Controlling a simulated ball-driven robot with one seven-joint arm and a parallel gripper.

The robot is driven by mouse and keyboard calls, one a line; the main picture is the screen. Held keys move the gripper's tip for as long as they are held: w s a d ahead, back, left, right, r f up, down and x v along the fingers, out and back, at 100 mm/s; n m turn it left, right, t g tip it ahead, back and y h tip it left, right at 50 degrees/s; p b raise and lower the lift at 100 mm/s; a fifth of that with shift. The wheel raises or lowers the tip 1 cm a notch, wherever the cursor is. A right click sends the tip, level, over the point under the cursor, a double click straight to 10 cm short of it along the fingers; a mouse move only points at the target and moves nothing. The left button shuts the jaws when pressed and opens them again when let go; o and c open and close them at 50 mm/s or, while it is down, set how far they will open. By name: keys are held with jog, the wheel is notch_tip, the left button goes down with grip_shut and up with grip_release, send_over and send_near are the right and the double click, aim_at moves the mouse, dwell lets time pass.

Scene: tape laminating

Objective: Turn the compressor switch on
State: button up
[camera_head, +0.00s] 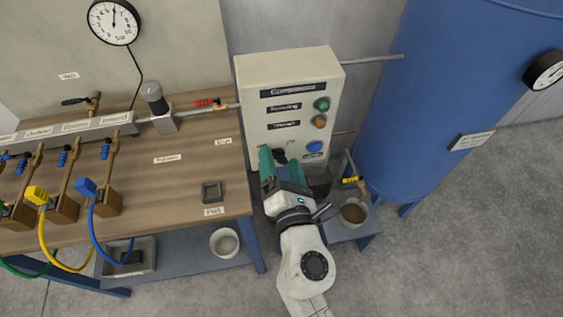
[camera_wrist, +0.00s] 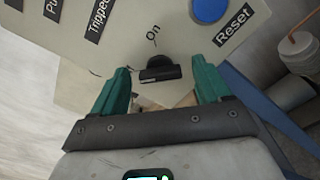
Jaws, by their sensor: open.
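The compressor control box (camera_head: 255,90) is a cream panel with a green, an orange and a blue (camera_head: 315,147) button down its right side. The black compressor switch (camera_wrist: 159,69) is a knob beside the "On" label in the wrist view, where the blue button (camera_wrist: 209,10) and "Reset" label also show. My gripper (camera_head: 279,157) is at the lower part of the panel. In the wrist view my gripper (camera_wrist: 162,84) is open, with one teal finger on each side of the switch. I cannot tell whether the fingers touch the panel. The switch is mostly hidden in the head view.
A wooden workbench (camera_head: 165,185) with hoses and valves stands left of the box. A large blue tank (camera_head: 425,90) stands to the right, with a low blue stand and a bucket (camera_head: 354,212) below. The grey floor (camera_head: 470,240) at the lower right is clear.

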jog(key=shift+c, duration=0.4)
jog(key=c, duration=1)
jog(key=shift+o, duration=0.2)
jog(key=shift+m+b, duration=0.3)
jog(key=shift+m, duration=0.1)
jog(key=m+b, duration=0.1)
jog(key=m, duration=0.2)
jog(key=shift+f+b, duration=0.2)
jog(key=shift+b, duration=0.15)
jog(key=m+b, duration=0.3)
jog(key=m, duration=0.2)
jog(key=shift+f, duration=0.15)
jog(key=m+b, duration=0.3)
jog(key=m, duration=0.1)
jog(key=shift+m, duration=0.4)
jog(key=m+b, duration=0.3)
jog(key=m, duration=0.1)
jog(key=shift+m, duration=0.3)
